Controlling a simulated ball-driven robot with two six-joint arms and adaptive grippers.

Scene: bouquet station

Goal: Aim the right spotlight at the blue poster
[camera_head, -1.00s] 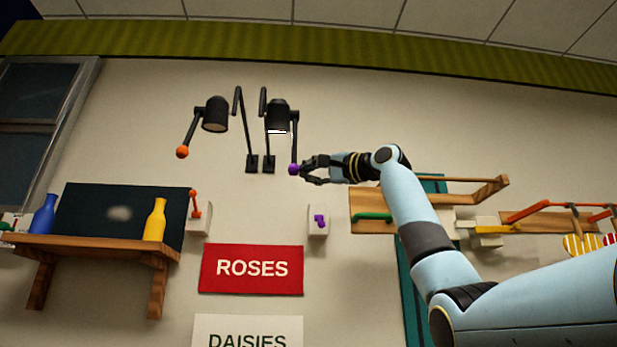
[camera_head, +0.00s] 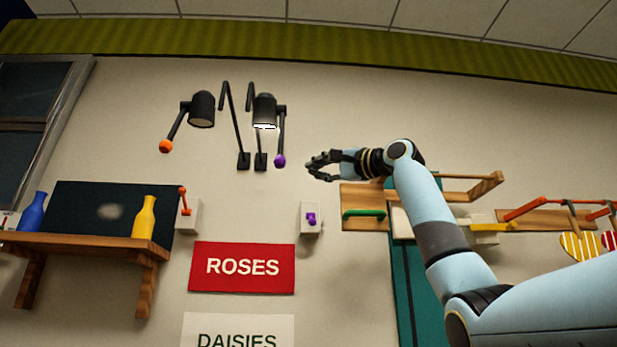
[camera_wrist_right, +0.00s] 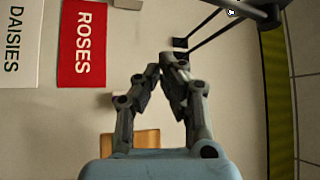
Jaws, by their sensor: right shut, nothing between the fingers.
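The right spotlight (camera_head: 264,110) is a black lamp on a jointed wall arm, its head facing down with a bright white opening. A rod on its right side ends in a purple ball (camera_head: 280,161). My right gripper (camera_head: 309,171) is shut and empty, a short gap to the right of the purple ball. In the right wrist view its fingertips (camera_wrist_right: 164,66) are close together, and part of a dark lamp (camera_wrist_right: 245,8) shows at the top. No blue poster shows; a red ROSES poster (camera_head: 242,267) and a white DAISIES poster (camera_head: 238,336) hang below. My left gripper is out of view.
The left spotlight (camera_head: 201,108) with an orange ball (camera_head: 165,146) is beside the right one. Wall boxes with an orange lever (camera_head: 184,200) and a purple knob (camera_head: 311,218) sit below. A wooden shelf (camera_head: 80,243) holds blue and yellow bottles.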

